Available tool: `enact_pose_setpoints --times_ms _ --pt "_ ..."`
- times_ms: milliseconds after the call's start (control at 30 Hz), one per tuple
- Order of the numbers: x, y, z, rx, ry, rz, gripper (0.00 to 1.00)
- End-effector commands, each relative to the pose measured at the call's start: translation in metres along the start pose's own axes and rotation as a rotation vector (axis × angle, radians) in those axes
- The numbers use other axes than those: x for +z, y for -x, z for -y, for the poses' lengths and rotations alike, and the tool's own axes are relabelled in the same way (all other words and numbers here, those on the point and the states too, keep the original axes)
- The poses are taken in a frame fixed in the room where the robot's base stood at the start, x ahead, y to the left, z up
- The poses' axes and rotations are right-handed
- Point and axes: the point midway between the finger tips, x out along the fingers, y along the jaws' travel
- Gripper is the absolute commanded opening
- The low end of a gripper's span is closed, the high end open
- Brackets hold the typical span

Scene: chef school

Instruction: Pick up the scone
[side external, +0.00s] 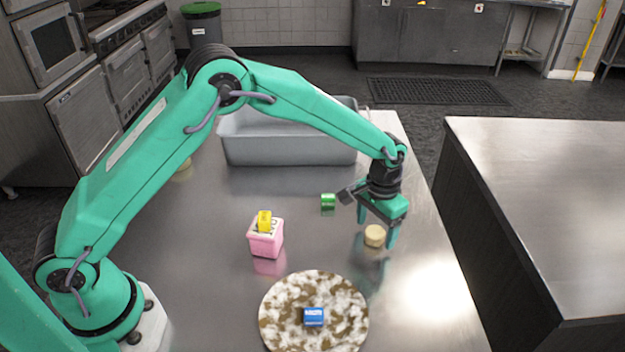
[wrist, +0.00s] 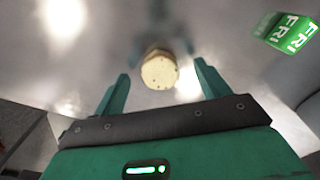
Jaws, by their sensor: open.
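The scone (side external: 375,236) is a small round pale-tan piece on the steel table, below my gripper in the side view. In the wrist view my gripper (wrist: 160,72) is open and empty, with one finger on each side. The fingers do not appear to touch the scone. How high the fingertips are above the table is hard to tell.
A green label block (side external: 328,201) lies left of the scone and also shows in the wrist view (wrist: 291,33). A pink box (side external: 265,238) with a yellow block (side external: 264,221) on top stands further left. A speckled round board (side external: 283,325) bears a blue block (side external: 314,316). A grey bin (side external: 290,151) stands behind.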

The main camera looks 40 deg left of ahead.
Motion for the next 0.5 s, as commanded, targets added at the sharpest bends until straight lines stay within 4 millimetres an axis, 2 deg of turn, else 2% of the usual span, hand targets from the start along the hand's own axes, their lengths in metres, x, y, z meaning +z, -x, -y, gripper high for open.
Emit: enact_pose_setpoints --times_ms 367,500 --pt "0.0001 0.0003 0.0 0.0 0.0 0.0 0.75" --pt "0.0 0.0003 0.0 0.0 0.0 0.0 0.47"
